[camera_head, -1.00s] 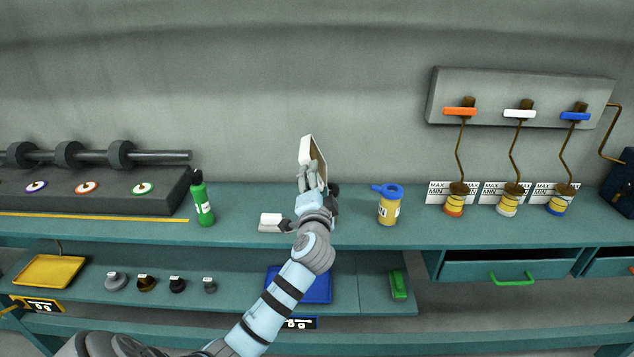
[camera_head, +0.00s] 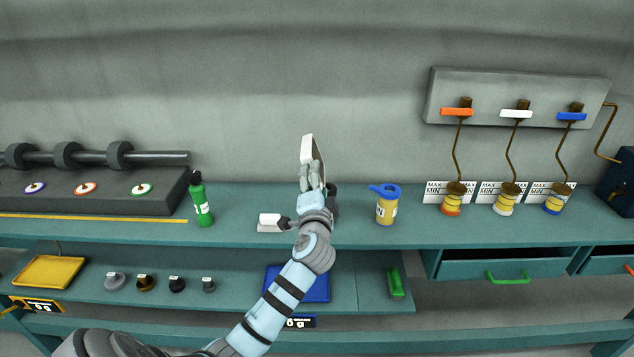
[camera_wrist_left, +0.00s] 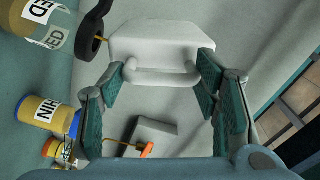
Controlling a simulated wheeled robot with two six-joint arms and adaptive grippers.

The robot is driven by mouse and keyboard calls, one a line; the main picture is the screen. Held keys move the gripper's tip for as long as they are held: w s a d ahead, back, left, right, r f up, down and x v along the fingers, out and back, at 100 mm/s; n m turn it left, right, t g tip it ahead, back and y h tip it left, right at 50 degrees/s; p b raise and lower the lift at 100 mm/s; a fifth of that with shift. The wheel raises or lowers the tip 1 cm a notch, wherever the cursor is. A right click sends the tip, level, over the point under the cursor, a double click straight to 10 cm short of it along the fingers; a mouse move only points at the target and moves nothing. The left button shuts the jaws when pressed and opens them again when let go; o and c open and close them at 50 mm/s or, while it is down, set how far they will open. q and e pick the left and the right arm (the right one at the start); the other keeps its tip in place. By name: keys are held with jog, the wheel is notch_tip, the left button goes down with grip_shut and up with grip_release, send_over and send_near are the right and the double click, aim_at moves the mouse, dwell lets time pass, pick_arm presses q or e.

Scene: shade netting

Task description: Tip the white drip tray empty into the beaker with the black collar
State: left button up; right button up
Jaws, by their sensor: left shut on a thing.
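The white drip tray (camera_head: 308,150) is raised above the bench, tilted steeply. My left gripper (camera_head: 311,178) is shut on its handle; in the left wrist view the handle bar (camera_wrist_left: 162,76) sits between the fingers (camera_wrist_left: 160,100). The beaker with the black collar (camera_wrist_left: 92,36) shows at the top left of the wrist view, close to the tray's edge (camera_wrist_left: 120,38). It has a white label and yellow-brown contents. A thin yellow streak shows between tray and collar. In the head view the beaker is mostly hidden behind my gripper; a dark part (camera_head: 332,191) shows. My right gripper is not in view.
A blue-topped yellow jug (camera_head: 387,205) stands right of my gripper, a green bottle (camera_head: 200,203) to the left. A small white block (camera_head: 269,222) with a dark end lies beside my wrist. Several yellow sight glasses (camera_head: 452,200) stand at the right. Bench between jug and glasses is clear.

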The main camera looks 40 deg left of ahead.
pick_arm(q)
jog(key=shift+w+d+r+m+p, duration=0.25)
jog(key=shift+d+m+p, duration=0.1)
jog(key=shift+m+p, duration=0.6)
jog(key=shift+w+d+r+m+p, duration=0.1)
jog(key=shift+w+d+m+p, duration=0.2)
jog(key=shift+m+p, duration=0.65)
dwell(1.4)
jog(key=shift+w+d+m, duration=0.1)
jog(key=shift+d+m, duration=0.15)
jog(key=shift+m, duration=0.55)
jog(key=shift+w+d+m, duration=0.15)
jog(key=shift+d+m, duration=0.05)
jog(key=shift+m, duration=0.4)
dwell(3.3)
